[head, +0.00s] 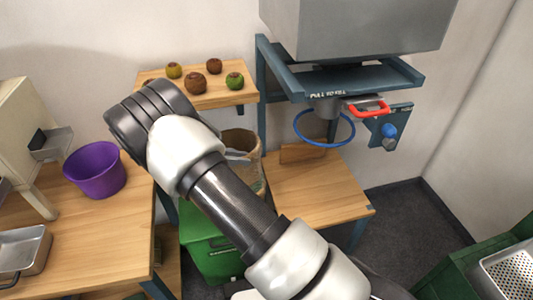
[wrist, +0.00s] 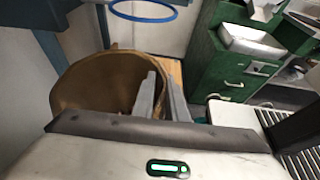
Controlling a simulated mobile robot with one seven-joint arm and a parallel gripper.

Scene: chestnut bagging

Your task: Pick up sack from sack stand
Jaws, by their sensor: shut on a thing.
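The sack (head: 255,172) is a brown, open-topped bag. In the head view it shows partly behind my arm, left of the wooden table under the hopper. In the wrist view the sack (wrist: 88,82) is large, with its round mouth open upward and its far inner wall showing. My gripper (wrist: 160,92) has its two grey fingers close together at the right side of the sack's rim, shut on the sack wall. In the head view my arm hides most of the gripper. I cannot make out the sack stand clearly.
A blue ring (head: 298,124) hangs under the grey hopper (head: 360,25), beside a red handle (head: 369,108). A wooden shelf (head: 222,98) holds several round fruits. A green crate (head: 208,250) stands low below the sack. A purple bucket (head: 96,170) stands at left. The table (head: 325,190) is mostly clear.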

